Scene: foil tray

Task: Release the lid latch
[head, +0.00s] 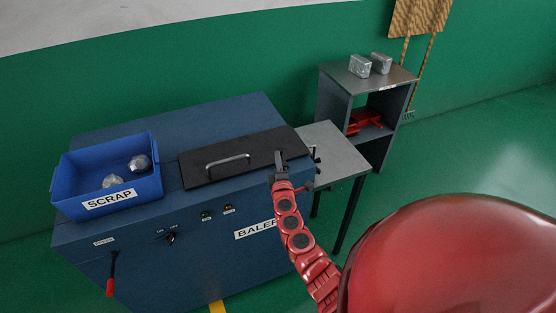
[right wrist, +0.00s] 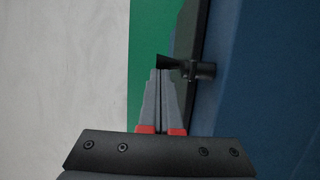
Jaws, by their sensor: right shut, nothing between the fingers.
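The black lid (head: 225,164) lies flat and closed on the blue baler (head: 190,205), with a metal handle on top. In the right wrist view, the black latch (right wrist: 190,68) sticks out at the baler's edge beside the dark lid edge. My right gripper (head: 280,157) shows at the lid's right end in the head view. In the wrist view, its shut, empty fingertips (right wrist: 161,73) are right at the latch's outer end; I cannot tell whether they touch. A small dark part (head: 316,154) shows beyond the lid's right corner. My left gripper is out of view.
The blue scrap bin (head: 75,185) with crumpled foil balls stands on the baler's left. A grey side table (head: 337,152) adjoins on the right, then a shelf (head: 335,95) with two foil blocks (head: 370,64) on top and a red item inside. A red-handled lever (head: 110,286) hangs on the baler's front.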

